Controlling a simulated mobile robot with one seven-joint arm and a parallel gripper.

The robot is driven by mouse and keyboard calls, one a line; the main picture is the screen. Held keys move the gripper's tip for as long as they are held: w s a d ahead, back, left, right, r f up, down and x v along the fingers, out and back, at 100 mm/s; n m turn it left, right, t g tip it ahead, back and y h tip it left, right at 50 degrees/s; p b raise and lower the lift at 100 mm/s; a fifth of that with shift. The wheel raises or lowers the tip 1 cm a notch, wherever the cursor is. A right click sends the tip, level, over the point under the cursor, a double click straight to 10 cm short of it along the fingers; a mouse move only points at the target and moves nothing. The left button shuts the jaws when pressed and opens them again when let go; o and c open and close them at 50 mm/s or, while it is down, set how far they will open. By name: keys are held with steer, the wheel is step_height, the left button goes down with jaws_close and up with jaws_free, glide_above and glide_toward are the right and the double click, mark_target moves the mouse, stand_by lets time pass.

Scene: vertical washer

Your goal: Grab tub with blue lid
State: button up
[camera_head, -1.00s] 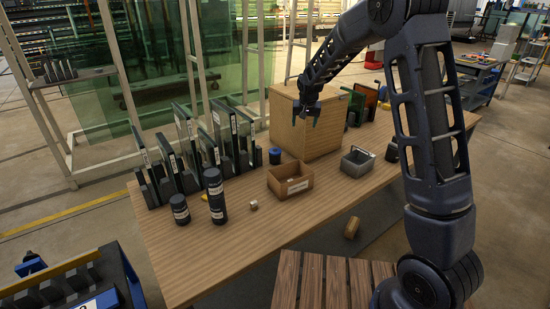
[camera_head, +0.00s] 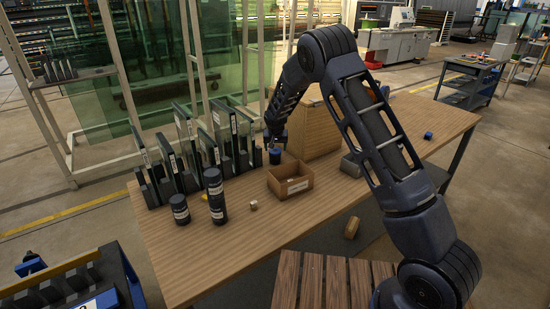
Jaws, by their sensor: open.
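The small dark tub with a blue lid (camera_head: 275,156) stands upright on the wooden workbench (camera_head: 240,247), just behind the open cardboard box. My gripper (camera_head: 275,146) points down at the tub from above, with its fingertips close to the lid. It is open. I cannot tell whether the fingers are around the lid or still above it, as they are small and dark here.
The labelled cardboard box (camera_head: 290,180) is just in front of the tub. A large wooden box (camera_head: 320,130) is behind right. Racked glass panels (camera_head: 195,145) stand left. Black bottles (camera_head: 215,195) stand front left. Another blue-topped item (camera_head: 428,135) is far right.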

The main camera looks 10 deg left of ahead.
mark_target(275, 151)
steer(key=shift+x, duration=3.2)
steer(key=shift+s+a, duration=0.1)
steer(key=shift+s, duration=0.05)
steer(key=c, duration=0.9)
